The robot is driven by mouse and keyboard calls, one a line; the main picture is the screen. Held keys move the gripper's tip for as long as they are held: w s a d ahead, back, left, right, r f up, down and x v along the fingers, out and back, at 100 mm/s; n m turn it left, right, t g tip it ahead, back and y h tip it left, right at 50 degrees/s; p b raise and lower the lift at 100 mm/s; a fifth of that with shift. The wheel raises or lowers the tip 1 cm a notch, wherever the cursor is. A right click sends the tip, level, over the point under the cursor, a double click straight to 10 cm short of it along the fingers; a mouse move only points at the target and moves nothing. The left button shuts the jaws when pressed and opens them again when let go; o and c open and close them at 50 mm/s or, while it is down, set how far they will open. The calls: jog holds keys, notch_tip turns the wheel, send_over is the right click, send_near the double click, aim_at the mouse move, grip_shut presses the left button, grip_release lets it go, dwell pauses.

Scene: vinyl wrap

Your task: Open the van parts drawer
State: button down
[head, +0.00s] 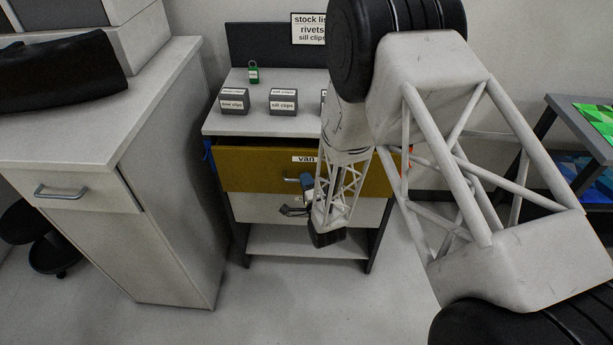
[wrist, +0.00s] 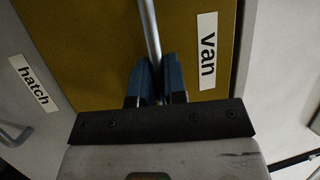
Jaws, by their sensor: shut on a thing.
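The van drawer (head: 250,172) is the mustard-yellow top drawer of the grey unit, its white "van" label partly covered by my arm in the head view. In the wrist view its yellow front (wrist: 95,45) and label (wrist: 207,50) show clearly. A thin dark strip runs above the front; how far the drawer stands out I cannot tell. Its metal bar handle (wrist: 150,30) runs between the blue fingertips of my gripper (wrist: 156,78), which is shut on it. In the head view my gripper (head: 301,194) is at the drawer front, partly hidden by my arm.
A white drawer (head: 262,208) is below, labelled "hatch" (wrist: 34,83) in the wrist view. Small labelled boxes (head: 283,101) and a green padlock-like item (head: 253,73) stand on the unit top. A white cabinet (head: 165,170) stands left. Floor in front (head: 300,300) is clear.

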jog(key=s, duration=2.3)
jog(key=c, duration=1.2)
grip_release()
jog(key=shift+s, duration=0.15)
jog(key=shift+v, duration=3.85)
